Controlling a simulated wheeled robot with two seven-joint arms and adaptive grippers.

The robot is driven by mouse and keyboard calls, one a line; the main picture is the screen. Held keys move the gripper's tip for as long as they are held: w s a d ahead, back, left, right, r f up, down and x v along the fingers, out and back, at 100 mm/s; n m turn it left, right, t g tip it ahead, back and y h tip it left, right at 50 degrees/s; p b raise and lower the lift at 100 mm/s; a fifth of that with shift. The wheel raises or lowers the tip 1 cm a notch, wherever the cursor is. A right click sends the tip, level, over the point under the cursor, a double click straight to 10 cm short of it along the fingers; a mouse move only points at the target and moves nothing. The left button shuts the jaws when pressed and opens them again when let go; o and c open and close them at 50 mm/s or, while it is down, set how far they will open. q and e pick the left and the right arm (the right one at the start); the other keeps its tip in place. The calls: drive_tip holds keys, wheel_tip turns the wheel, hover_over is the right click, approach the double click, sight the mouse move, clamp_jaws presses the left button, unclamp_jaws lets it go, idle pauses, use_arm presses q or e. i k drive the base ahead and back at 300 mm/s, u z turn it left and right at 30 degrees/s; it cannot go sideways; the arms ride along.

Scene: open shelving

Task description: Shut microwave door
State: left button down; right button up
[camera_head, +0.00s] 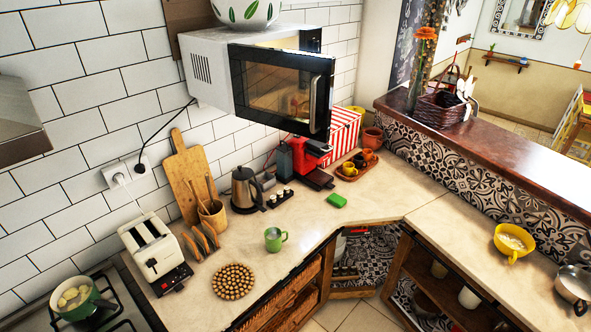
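The microwave (212,72) is a white box mounted high on the tiled wall, at the upper middle of the head view. Its dark glass door (282,88) stands open, swung out from the body on its left side. The door handle (313,98) is a vertical bar near the door's free right edge. The door hides most of the microwave's opening. Neither of my grippers shows in the head view.
A leaf-patterned bowl (246,10) sits on top of the microwave. Below the door are a red coffee machine (312,160) and a red-striped box (343,133). A kettle (244,188) and toaster (155,252) stand on the counter. The air in front of the door looks clear.

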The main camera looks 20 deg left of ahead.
sight(291, 91)
drive_tip(key=z, duration=0.1)
drive_tip(key=k, duration=0.3)
drive_tip(key=u, duration=0.75)
drive_tip(key=i, duration=0.65)
